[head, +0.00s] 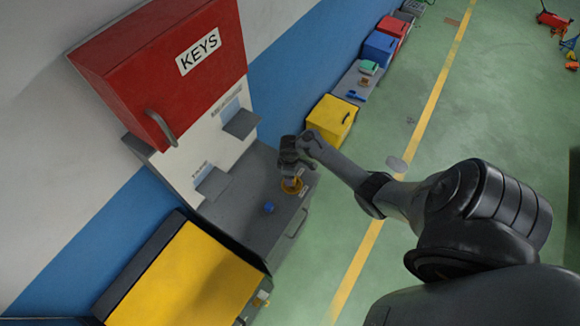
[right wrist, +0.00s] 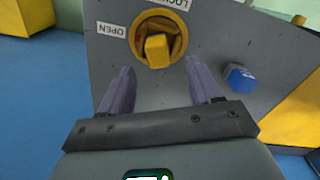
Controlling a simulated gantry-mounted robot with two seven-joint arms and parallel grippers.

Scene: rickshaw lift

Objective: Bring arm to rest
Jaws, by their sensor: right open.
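My right arm reaches in from the right in the head view, and its gripper (head: 290,165) is above the grey console by the yellow knob (head: 291,185). In the right wrist view the gripper (right wrist: 166,88) is open, its two fingers spread and nothing between them. The yellow knob also shows there (right wrist: 157,48), just beyond the fingertips, with OPEN and LOCK labels beside it. I cannot tell whether a finger touches it. My left gripper is not in view.
A blue button (head: 269,208) sits on the grey console (head: 245,190). A red KEYS cabinet (head: 165,70) with a handle is above. Yellow boxes (head: 190,280) and (head: 330,120) flank the console. The green floor (head: 470,110) on the right is largely clear.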

